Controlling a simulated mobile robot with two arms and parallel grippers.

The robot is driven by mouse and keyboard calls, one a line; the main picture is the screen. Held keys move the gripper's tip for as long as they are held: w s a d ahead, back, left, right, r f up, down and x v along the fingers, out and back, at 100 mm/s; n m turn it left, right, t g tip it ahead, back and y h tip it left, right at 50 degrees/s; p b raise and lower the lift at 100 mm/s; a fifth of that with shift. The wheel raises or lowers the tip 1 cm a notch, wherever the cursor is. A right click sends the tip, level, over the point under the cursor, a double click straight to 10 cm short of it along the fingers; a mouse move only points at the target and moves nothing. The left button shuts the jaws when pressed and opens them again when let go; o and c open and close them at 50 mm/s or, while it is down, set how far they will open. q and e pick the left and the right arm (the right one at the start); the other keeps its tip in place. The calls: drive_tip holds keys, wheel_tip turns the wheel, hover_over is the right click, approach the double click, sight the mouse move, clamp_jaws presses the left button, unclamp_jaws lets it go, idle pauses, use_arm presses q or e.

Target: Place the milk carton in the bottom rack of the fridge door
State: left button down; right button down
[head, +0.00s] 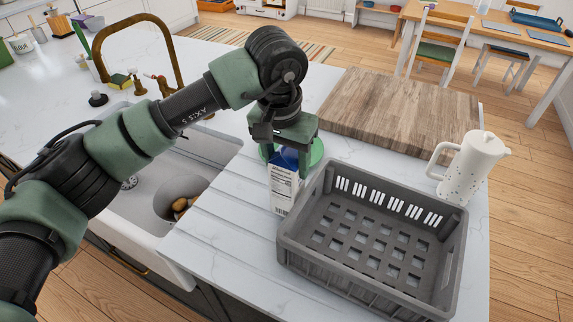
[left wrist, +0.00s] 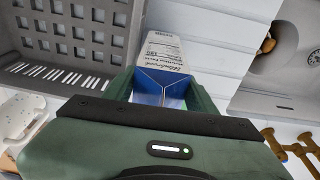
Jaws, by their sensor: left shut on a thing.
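The milk carton (head: 283,192) is a white carton with printed text and a blue top. It stands on the white counter, or very close above it, left of the grey crate; I cannot tell if it touches the counter. My left gripper (head: 288,160) points down from above and is shut on the carton's upper part. In the left wrist view the carton (left wrist: 165,52) sits between the fingers (left wrist: 162,88), with its blue folded top toward the camera. The fridge door, its bottom rack and my right gripper are not in view.
An empty grey plastic crate (head: 289,250) stands right beside the carton. A wooden board (head: 400,108) lies behind, and a white speckled jug (head: 474,165) stands at the right.

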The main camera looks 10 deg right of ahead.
use_arm(q)
drive_tip(key=shift+f, duration=0.9)
drive_tip(key=shift+f, duration=0.15)
drive_tip(key=shift+c, duration=2.4)
unclamp_jaws()
